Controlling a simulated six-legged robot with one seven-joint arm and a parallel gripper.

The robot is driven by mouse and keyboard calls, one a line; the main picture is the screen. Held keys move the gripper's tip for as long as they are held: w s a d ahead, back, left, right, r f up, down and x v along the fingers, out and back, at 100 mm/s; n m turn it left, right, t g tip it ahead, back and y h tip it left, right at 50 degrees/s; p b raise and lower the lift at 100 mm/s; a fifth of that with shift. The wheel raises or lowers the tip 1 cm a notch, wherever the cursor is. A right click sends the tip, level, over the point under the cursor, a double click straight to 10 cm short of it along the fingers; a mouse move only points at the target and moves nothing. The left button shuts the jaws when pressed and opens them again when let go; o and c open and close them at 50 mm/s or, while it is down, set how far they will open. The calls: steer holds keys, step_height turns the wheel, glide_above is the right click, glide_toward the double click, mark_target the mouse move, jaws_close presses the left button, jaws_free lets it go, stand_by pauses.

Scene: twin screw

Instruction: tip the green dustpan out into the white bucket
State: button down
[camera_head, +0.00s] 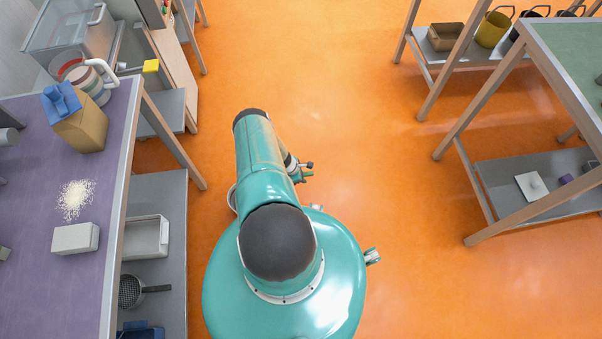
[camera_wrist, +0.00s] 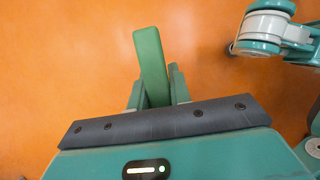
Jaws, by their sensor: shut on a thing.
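My gripper (camera_wrist: 158,88) is shut on a green bar (camera_wrist: 149,52), which looks like the handle of the green dustpan. The bar stands out beyond the fingers over the orange floor. The pan itself and anything in it do not show in the wrist view. In the head view a small green part (camera_head: 306,175) shows to the right of my arm, partly hidden. I cannot make out the white bucket for certain. A pale curved rim (camera_head: 232,198) shows at the left of my arm, mostly hidden, and I cannot tell what it is.
A purple-topped table (camera_head: 35,170) at left holds white grains (camera_head: 75,198), a pale block (camera_head: 75,238), a tan and blue carton (camera_head: 80,122) and a white-handled container (camera_head: 92,85). A green-topped table (camera_head: 575,50) stands right; a yellow bucket (camera_head: 492,30) sits behind it. Orange floor between is clear.

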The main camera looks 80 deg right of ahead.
steer(key=shift+f, duration=0.15)
stand_by(0.3)
steer(key=shift+r, duration=1.5)
steer(key=shift+r, duration=4.05)
steer(key=shift+s, duration=0.2)
